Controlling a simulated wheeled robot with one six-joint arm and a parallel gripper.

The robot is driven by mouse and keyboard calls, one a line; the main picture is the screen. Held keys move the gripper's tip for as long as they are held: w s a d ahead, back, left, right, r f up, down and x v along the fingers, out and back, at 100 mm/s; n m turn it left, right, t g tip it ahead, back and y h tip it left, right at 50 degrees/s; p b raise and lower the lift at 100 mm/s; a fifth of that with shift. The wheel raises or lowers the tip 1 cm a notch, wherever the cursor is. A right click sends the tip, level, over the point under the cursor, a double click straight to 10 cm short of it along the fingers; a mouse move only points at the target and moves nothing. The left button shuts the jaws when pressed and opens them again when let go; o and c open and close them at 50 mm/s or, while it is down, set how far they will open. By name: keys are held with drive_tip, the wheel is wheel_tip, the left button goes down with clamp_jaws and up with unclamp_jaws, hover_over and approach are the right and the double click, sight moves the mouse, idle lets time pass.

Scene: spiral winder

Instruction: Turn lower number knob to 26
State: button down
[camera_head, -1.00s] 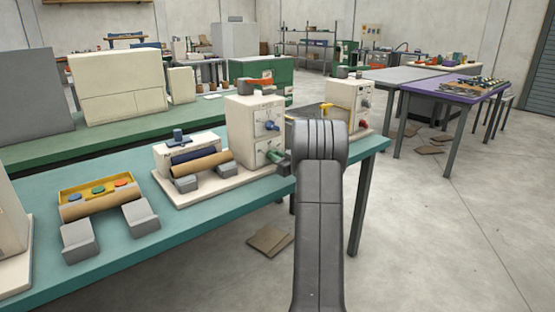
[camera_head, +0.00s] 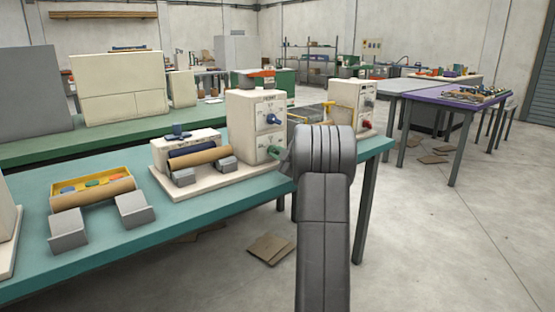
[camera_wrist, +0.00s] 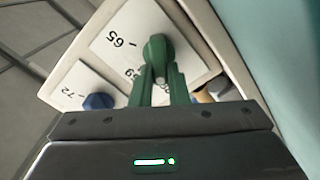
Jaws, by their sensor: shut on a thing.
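The lower number knob (camera_head: 274,152) is green and sits on the front of a cream control box (camera_head: 245,130). It also shows in the wrist view (camera_wrist: 157,52), over a white dial plate printed with 65 and a partly covered 59, both upside down. My gripper (camera_wrist: 160,78) has green fingers and is shut on this knob. The knob's pointer mark cannot be made out, and 26 is not in sight. The blue upper knob (camera_head: 271,118) is above it, and in the wrist view it shows (camera_wrist: 97,101) beside the number 72.
A winder with a brown roll (camera_head: 200,155) stands left of the box on the teal table (camera_head: 170,225). A yellow tray (camera_head: 92,184) lies further left. Another cream box (camera_head: 347,105) stands behind my arm, with a red knob.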

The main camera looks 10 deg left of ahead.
drive_tip(key=shift+f+n+b, duration=0.15)
drive_tip(key=shift+n+b, duration=0.25)
drive_tip(key=shift+n, duration=0.1)
drive_tip(key=c, duration=1.4)
unclamp_jaws()
drive_tip(key=shift+s, duration=0.1)
drive_tip(key=p+v, duration=0.1)
drive_tip(key=v, duration=1.2)
drive_tip(key=shift+s+d+p, duration=0.2)
drive_tip(key=shift+d+p, duration=0.05)
drive_tip(key=shift+p, duration=0.05)
